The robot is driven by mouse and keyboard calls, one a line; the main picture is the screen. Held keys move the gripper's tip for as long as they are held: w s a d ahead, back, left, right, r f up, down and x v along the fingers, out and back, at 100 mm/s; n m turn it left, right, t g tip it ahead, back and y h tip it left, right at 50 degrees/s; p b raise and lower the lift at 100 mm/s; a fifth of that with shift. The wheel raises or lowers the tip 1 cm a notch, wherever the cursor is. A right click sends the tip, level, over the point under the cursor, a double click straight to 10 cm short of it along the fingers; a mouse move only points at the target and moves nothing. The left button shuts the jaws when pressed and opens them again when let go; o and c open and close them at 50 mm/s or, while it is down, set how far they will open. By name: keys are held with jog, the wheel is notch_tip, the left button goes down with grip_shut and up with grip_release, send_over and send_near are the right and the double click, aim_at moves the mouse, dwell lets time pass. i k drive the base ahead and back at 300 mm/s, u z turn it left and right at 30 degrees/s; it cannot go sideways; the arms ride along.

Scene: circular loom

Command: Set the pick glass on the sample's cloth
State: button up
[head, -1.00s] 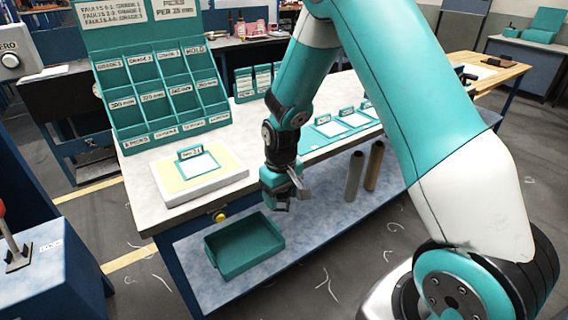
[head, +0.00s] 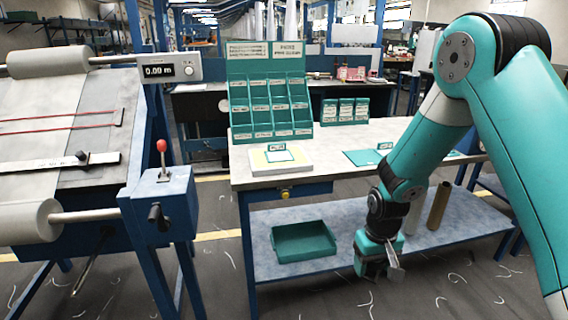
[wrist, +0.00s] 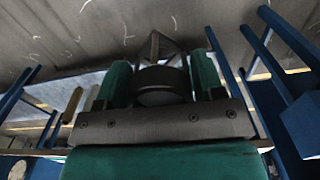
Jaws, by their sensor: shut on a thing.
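My gripper (head: 380,268) hangs low in front of the bench in the head view, below the top's front edge. In the wrist view its two green fingers (wrist: 161,72) are shut on a dark round piece with a thin metal frame, which I take as the pick glass (wrist: 162,88). A silvery part of the pick glass (head: 396,270) sticks out beside the fingers in the head view. A white-and-yellow pad (head: 262,165) on the bench bears a small teal-framed white piece (head: 280,156), perhaps the sample's cloth; a label stands at its back edge.
The bench top (head: 320,160) holds a teal sorting rack (head: 270,92) and a teal mat (head: 362,157). A teal tray (head: 303,242) and two tubes (head: 438,206) are on the lower shelf (head: 345,215). The loom (head: 70,150) with a red-knobbed lever (head: 161,150) stands left.

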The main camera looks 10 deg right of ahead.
aim_at(279, 156)
jog(key=u, duration=0.95)
jog(key=i, duration=0.6)
jog(key=z, duration=0.1)
